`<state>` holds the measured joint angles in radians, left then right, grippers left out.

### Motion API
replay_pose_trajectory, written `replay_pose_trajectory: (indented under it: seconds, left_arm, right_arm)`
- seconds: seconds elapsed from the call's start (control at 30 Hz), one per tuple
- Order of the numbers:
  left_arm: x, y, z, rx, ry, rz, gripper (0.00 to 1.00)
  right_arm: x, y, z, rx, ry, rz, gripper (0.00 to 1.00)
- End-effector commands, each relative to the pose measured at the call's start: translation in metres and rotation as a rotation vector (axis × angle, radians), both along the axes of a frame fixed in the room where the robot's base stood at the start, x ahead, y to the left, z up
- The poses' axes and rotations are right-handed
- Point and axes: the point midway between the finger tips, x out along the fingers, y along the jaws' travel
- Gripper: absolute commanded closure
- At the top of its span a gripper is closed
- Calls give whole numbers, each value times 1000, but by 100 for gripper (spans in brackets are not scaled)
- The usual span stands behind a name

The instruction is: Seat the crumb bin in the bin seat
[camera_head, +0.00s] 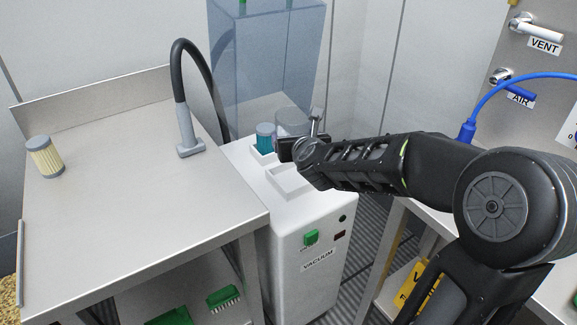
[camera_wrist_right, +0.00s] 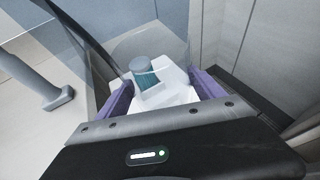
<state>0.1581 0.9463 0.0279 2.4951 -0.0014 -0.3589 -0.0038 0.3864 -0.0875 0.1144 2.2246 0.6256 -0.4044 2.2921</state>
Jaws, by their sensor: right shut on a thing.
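The clear, see-through crumb bin (camera_head: 291,119) is in the jaws of my right gripper (camera_head: 298,147), above the back of the white vacuum unit. In the right wrist view the bin (camera_wrist_right: 155,45) is a faint clear shape ahead of the purple fingers of my right gripper (camera_wrist_right: 162,94). The bin seat appears to be the shallow white square frame (camera_head: 287,184) on the unit's top, in front of and below the gripper. It looks empty, and the arm covers its right part. The bin's underside is hidden. My left gripper is not in view.
A teal cylinder with a grey cap (camera_head: 265,141) stands in another white holder beside the bin. A black hose with a grey nozzle (camera_head: 189,140) is on the metal table (camera_head: 120,210). A cream cylinder (camera_head: 45,158) stands far left. A tall blue see-through housing (camera_head: 265,65) rises behind.

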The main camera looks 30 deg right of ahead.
Motion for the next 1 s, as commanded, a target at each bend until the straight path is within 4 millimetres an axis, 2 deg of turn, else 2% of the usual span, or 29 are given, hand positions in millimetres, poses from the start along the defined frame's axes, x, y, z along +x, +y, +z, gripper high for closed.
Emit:
replay_pose_trajectory:
  seconds: [0.37,0.47,0.7,0.8,1.0]
  left_arm:
    - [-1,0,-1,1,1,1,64]
    - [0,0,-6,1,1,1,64]
    - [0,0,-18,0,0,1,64]
    - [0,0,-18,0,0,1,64]
    - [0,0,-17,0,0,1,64]
  right_arm:
    - [0,0,-2,0,0,0,73]
    - [0,0,-14,-2,2,0,73]
    - [0,0,-56,0,2,1,73]
    - [0,0,-63,-1,0,0,73]
    - [0,0,-62,0,-1,0,73]
